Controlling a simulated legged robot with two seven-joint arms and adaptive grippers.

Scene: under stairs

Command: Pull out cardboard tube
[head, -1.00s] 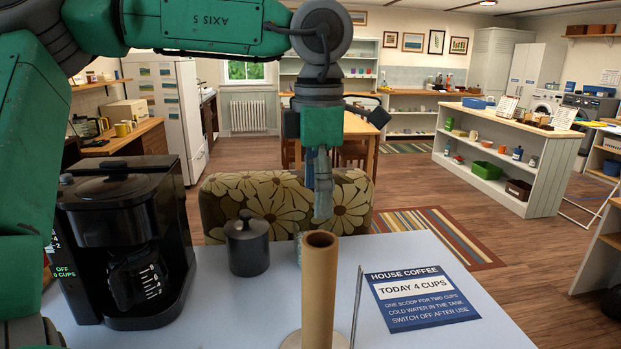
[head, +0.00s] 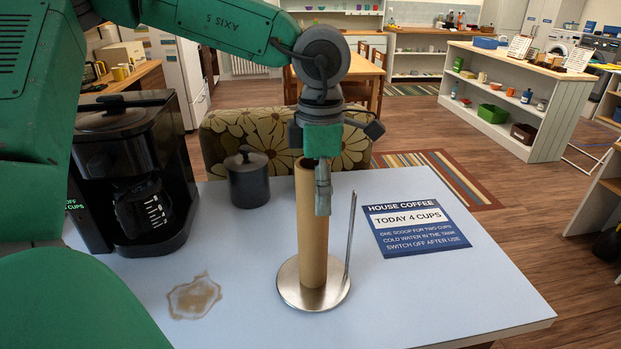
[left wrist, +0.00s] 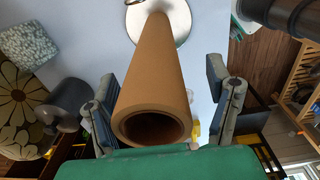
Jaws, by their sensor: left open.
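A brown cardboard tube (head: 311,240) stands upright on a round metal base (head: 290,290) on the pale blue tabletop. A thin metal rod (head: 350,235) rises from the base to the tube's right. My left gripper (head: 322,195) is at the tube's upper end, with one finger overlapping its right edge in the head view. In the left wrist view the tube (left wrist: 155,75) runs between the spread fingers of my left gripper (left wrist: 163,100), its hollow end close to the palm. Gaps show beside the tube, so the gripper is open. My right gripper is not in view.
A black coffee maker (head: 130,165) and a dark lidded canister (head: 248,180) stand to the left. A blue coffee sign (head: 415,225) lies to the right. A brown spill (head: 194,296) marks the table front. A flowered seat (head: 225,130) is behind the table.

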